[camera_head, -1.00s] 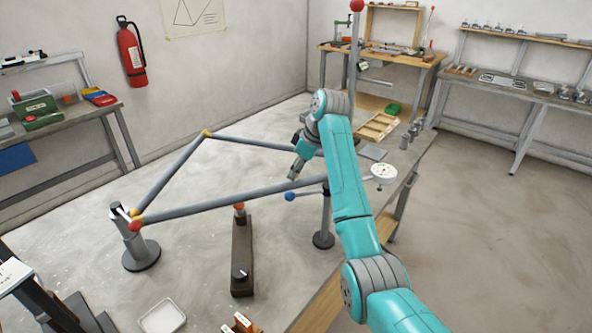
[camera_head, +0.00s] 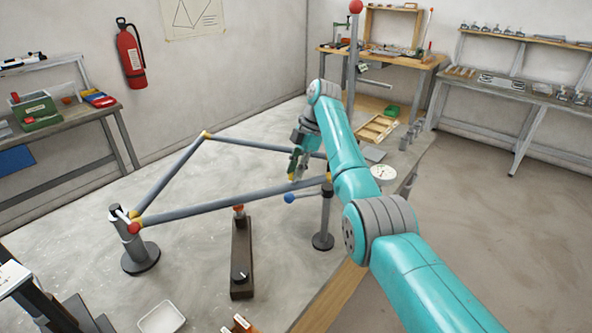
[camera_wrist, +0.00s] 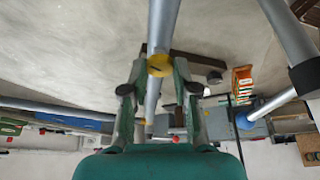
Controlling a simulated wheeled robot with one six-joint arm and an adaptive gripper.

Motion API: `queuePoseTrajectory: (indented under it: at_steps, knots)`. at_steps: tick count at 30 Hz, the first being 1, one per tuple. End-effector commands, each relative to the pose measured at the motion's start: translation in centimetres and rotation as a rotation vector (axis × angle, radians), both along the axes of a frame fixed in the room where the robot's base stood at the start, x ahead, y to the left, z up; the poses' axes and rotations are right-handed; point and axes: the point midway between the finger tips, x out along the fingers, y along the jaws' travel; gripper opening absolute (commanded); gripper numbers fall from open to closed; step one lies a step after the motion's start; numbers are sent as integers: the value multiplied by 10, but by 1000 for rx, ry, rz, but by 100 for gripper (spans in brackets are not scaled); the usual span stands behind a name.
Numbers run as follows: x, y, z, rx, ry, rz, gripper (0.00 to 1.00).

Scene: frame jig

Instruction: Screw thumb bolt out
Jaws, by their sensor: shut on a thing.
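My gripper (camera_head: 295,178) is over the right part of the long front grey tube (camera_head: 230,201) of the triangular frame. In the wrist view my gripper (camera_wrist: 160,80) has its two fingers on either side of a small round yellow piece (camera_wrist: 159,66) and is shut on it. Grey tube (camera_wrist: 165,25) runs behind this piece. The yellow piece may be the head of the thumb bolt; its shank and threads are hidden. The frame has yellow corner joints (camera_head: 206,134). A red ball (camera_head: 134,228) is at its left corner.
A dark bar fixture (camera_head: 241,260) with a red top and a white tray (camera_head: 162,318) are in front. The table inside the frame is clear.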

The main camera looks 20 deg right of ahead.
Motion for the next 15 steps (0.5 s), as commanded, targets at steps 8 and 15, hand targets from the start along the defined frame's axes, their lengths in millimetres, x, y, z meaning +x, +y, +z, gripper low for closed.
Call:
queuePoseTrajectory:
  at_steps: [8,15]
  knots:
    - [1,0,-1,-2,4,140,0]
    - [1,0,-2,0,4,204,0]
